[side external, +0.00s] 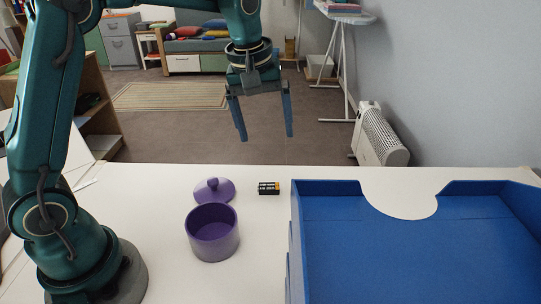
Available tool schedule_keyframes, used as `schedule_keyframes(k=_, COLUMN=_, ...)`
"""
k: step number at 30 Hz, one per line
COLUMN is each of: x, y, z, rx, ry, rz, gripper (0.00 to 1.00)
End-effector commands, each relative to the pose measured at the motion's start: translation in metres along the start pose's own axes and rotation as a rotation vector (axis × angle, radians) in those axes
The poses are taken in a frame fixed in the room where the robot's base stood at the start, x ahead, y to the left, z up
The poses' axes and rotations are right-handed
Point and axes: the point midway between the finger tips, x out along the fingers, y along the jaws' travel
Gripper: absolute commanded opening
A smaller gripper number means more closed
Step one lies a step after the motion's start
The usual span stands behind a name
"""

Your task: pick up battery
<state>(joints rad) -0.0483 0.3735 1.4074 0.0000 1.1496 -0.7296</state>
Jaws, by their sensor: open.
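A small black battery (268,188) with a copper-coloured right end lies on its side on the white table. It is just right of a purple lid and left of a blue tray. My gripper (266,138) points down, open and empty, with its two blue fingers spread wide. It hangs well above the table; in the picture its fingertips appear above the battery, but I cannot tell the exact depth between them.
A purple lid with a knob (214,190) lies on the table. An open purple pot (212,234) stands in front of it. A large blue tray (297,240) with raised walls fills the right side. The white table (150,190) is clear around the battery's front.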

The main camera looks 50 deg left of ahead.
Motion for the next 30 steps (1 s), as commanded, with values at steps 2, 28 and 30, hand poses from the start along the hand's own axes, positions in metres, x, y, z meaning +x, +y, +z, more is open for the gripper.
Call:
schedule_keyframes(k=2, x=0.026, y=0.003, z=-0.007, rx=-0.028, ry=-0.036, rz=-0.035, gripper=0.93)
schedule_keyframes(k=28, x=0.147, y=-0.015, z=0.005, rx=-0.052, ry=-0.154, rz=-0.146, gripper=0.93)
schedule_keyframes(k=30, x=0.149, y=-0.015, z=0.005, rx=-0.052, ry=-0.154, rz=-0.145, gripper=0.93)
